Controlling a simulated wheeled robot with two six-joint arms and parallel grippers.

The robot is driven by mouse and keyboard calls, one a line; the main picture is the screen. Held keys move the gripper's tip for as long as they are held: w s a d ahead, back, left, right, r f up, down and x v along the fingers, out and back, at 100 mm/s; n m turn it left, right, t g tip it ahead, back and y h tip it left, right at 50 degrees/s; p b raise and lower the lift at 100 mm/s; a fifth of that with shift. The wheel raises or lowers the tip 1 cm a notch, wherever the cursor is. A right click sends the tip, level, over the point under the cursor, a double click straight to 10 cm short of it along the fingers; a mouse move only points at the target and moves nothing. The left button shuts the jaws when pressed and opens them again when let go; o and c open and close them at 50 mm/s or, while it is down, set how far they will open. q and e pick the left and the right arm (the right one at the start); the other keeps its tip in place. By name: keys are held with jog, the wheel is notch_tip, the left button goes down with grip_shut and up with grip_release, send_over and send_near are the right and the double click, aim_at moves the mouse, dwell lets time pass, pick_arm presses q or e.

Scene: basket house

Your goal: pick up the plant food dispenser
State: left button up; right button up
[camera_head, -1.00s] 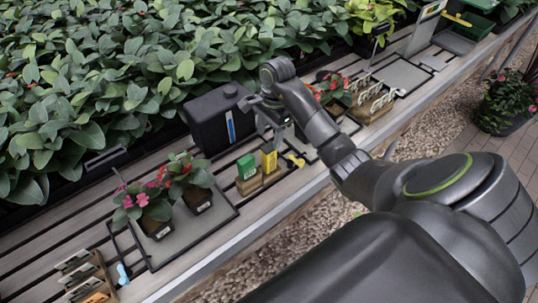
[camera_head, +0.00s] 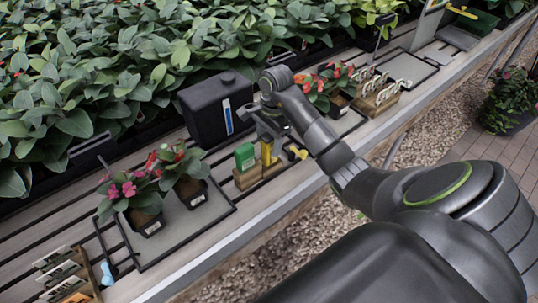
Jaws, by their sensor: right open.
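A small green box (camera_head: 245,157) and a yellow item (camera_head: 267,153) stand side by side in a wooden holder (camera_head: 248,178) on the slatted bench. A small yellow tool (camera_head: 297,152) is just right of them. I cannot tell for sure which of these is the plant food dispenser. My right gripper (camera_head: 270,124) is open, pointing down just above the yellow item and partly covering its top. I see nothing held in it. Contact with the yellow item cannot be made out. My left gripper is not in view.
A black tank (camera_head: 206,112) with a blue strip stands close behind the holder. Potted flowers (camera_head: 146,212) sit on a tray (camera_head: 179,240) to the left. A wooden rack of white labels (camera_head: 375,99) is at right. Dense leafy plants (camera_head: 110,70) fill the back.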

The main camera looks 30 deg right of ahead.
jog(key=shift+f, duration=0.15)
jog(key=c, duration=1.2)
jog(key=shift+o, duration=0.2)
notch_tip(320, 180, up, 10)
jog(key=p, duration=1)
